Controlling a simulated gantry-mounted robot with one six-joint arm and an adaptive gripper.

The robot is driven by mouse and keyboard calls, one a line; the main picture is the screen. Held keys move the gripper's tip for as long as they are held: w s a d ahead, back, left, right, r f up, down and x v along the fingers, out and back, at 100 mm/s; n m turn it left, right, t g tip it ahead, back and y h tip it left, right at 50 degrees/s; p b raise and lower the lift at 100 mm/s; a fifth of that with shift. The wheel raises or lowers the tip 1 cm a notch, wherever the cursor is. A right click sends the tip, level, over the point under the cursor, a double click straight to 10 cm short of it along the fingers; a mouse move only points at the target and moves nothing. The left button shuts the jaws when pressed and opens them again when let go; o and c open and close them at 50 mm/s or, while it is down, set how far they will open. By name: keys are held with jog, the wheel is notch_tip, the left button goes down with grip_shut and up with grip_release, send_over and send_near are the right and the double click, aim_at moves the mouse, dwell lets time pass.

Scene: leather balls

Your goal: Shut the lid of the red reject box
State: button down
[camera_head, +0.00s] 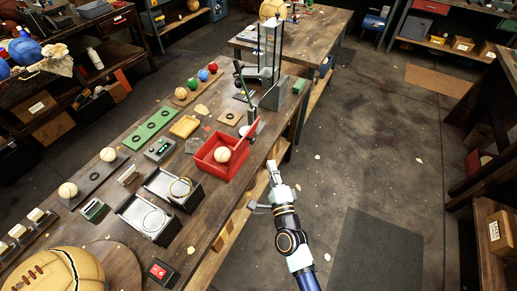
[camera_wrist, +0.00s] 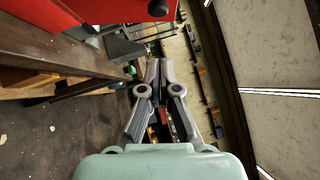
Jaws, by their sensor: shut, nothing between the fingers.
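The red reject box (camera_head: 211,170) stands near the right edge of the workbench in the head view, with a pale ball (camera_head: 222,154) inside. Its red lid (camera_head: 252,131) stands open, raised at the box's far right side. My gripper (camera_head: 271,166) is shut and empty, just off the bench edge, to the right of the box and apart from it. In the wrist view my gripper's fingertips (camera_wrist: 158,66) are together. A red panel (camera_wrist: 190,14) with a dark round knob (camera_wrist: 158,8) shows at the top, cut by the frame; it looks like part of the lid.
A grey metal stand (camera_head: 270,65) rises behind the box. Black trays (camera_head: 150,218) and a green-topped panel (camera_head: 153,127) lie left of it on the bench. The floor (camera_head: 365,150) right of the bench is open.

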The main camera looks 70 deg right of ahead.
jog(key=w+d+r+p, duration=0.1)
jog(key=w+d+p, duration=0.1)
jog(key=w+d, duration=0.2)
jog(key=shift+w+r, duration=0.35)
jog(key=shift+w, duration=0.7)
jog(key=shift+d, duration=0.1)
